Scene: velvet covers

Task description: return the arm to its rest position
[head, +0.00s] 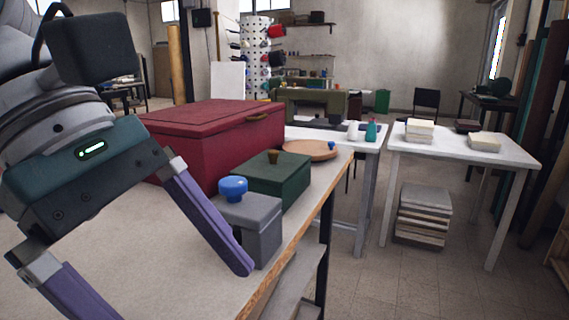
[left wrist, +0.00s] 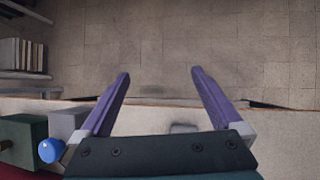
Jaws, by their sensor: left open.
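My left gripper (left wrist: 160,85) is open and empty in the left wrist view, its two purple fingers apart over the table's front edge and the tiled floor. In the head view its arm comes in from the left, with one finger in front of a grey box (head: 262,222) with a blue knob (head: 233,187). Whether that finger touches the box cannot be told there; in the left wrist view the blue knob (left wrist: 50,150) is just left of the left finger. My right gripper is in neither view.
A green box (head: 285,185), a large red box (head: 205,150) and a round wooden board (head: 310,150) stand along the worktable (head: 170,270). A white table (head: 510,155) with stacked pale blocks is at the right. The tiled floor (head: 380,285) in front is clear.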

